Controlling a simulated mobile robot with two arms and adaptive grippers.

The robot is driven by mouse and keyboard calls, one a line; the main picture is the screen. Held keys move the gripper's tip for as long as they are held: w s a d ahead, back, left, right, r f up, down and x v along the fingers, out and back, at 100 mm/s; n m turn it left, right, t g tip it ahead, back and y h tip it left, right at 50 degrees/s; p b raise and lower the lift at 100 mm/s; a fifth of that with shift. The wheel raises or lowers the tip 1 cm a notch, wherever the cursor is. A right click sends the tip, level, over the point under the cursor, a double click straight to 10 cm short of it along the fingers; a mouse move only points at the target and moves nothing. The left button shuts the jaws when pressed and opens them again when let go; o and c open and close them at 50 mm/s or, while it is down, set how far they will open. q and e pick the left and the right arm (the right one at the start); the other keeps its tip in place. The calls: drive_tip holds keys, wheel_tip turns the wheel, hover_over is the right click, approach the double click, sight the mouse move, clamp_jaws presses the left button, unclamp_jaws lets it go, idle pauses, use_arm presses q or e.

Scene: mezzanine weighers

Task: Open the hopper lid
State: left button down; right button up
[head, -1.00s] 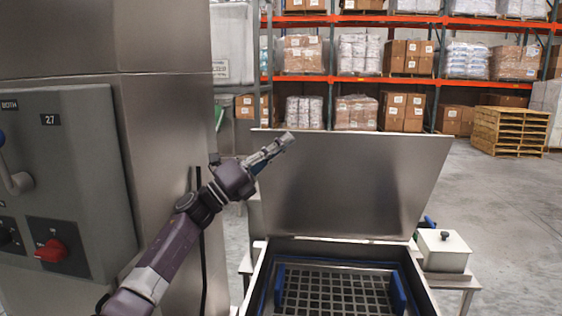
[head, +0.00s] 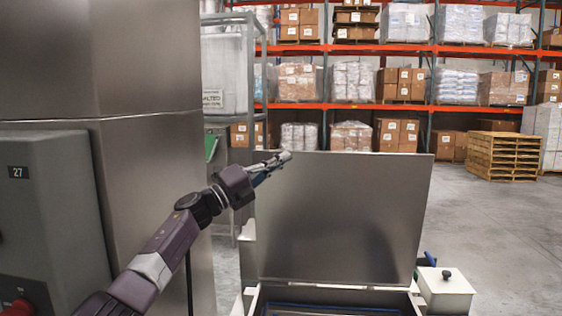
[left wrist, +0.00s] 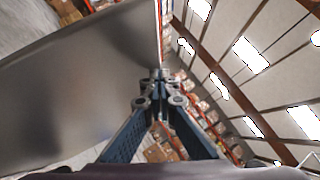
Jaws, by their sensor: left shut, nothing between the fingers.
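The hopper lid (head: 340,218) is a flat steel panel. It stands raised, close to upright, along the back of the hopper (head: 335,296), whose opening shows at the bottom of the head view. My left gripper (head: 284,157) is at the lid's upper left edge, shut and empty. In the left wrist view the lid (left wrist: 80,90) fills the left side and the closed fingertips (left wrist: 158,75) lie close to its edge. I cannot tell whether they touch it. My right gripper is not in view.
A steel cabinet (head: 150,190) with a grey control box (head: 55,215) stands close on the left. A white box with a black knob (head: 446,290) sits right of the hopper. Pallet racks and stacked pallets (head: 502,155) stand behind. The floor at right is clear.

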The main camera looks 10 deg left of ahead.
use_arm(q)
drive_tip(key=shift+w+r, duration=0.15)
drive_tip(key=shift+w, duration=0.3)
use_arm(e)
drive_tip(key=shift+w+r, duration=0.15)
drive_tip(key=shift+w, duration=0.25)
